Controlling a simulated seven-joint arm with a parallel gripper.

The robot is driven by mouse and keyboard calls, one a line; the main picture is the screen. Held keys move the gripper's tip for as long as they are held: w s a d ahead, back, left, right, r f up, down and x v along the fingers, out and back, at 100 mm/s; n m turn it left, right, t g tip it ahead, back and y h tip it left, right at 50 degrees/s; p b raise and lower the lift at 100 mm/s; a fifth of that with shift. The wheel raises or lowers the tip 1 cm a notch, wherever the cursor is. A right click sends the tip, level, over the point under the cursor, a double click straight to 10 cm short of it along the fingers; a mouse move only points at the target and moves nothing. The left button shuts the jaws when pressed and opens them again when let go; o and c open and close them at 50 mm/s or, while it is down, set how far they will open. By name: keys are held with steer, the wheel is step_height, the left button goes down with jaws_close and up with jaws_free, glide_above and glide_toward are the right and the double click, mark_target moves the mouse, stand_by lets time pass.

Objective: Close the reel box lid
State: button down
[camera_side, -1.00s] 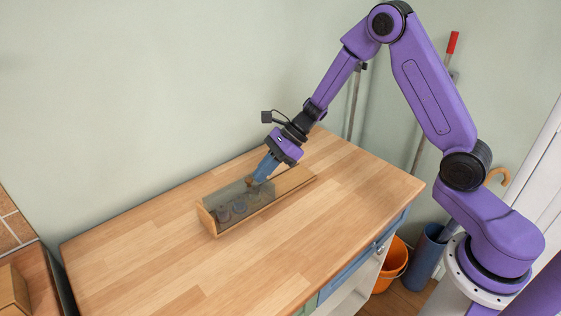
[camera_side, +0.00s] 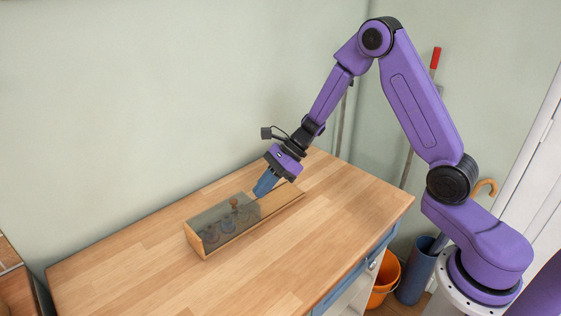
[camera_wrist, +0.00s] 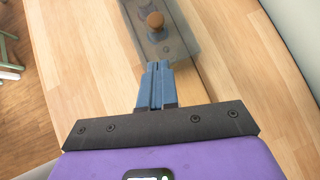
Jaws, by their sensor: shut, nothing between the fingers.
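The reel box (camera_side: 203,250) is a long, low wooden box lying on the worktop. A see-through grey lid (camera_side: 212,215) covers its left part, with dark round reels showing through. A brown knob (camera_side: 233,203) stands on the lid; it also shows in the wrist view (camera_wrist: 155,20). The right stretch of the box (camera_side: 283,200) is bare light wood, not under the lid. My gripper (camera_side: 259,194) is shut and empty, its blue fingertips (camera_wrist: 157,66) by the lid's right edge, apart from the knob. I cannot tell whether they touch the lid.
The wooden worktop (camera_side: 150,265) is clear around the box. A pale wall (camera_side: 130,110) rises behind it. An orange bucket (camera_side: 384,280) and a blue bin (camera_side: 416,278) stand on the floor to the right of the bench.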

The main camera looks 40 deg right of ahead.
steer(key=v, duration=1)
steer(key=s+a+r+n+g+h, duration=0.1)
steer(key=s+a+n+g+h, duration=0.1)
steer(key=s+a+n, duration=0.4)
steer(key=s+a+r+n+g+h, duration=0.1)
steer(key=s+n+g, duration=0.2)
steer(key=s+n, duration=0.6)
steer(key=s+d+r+n+t+h, duration=0.1)
steer(key=s+d+n+h, duration=0.4)
steer(key=s+n, duration=1.1)
steer(key=shift+s+n+t, duration=0.15)
steer(key=shift+n+t, duration=0.75)
steer(key=shift+n, duration=0.5)
steer(key=shift+r, duration=0.1)
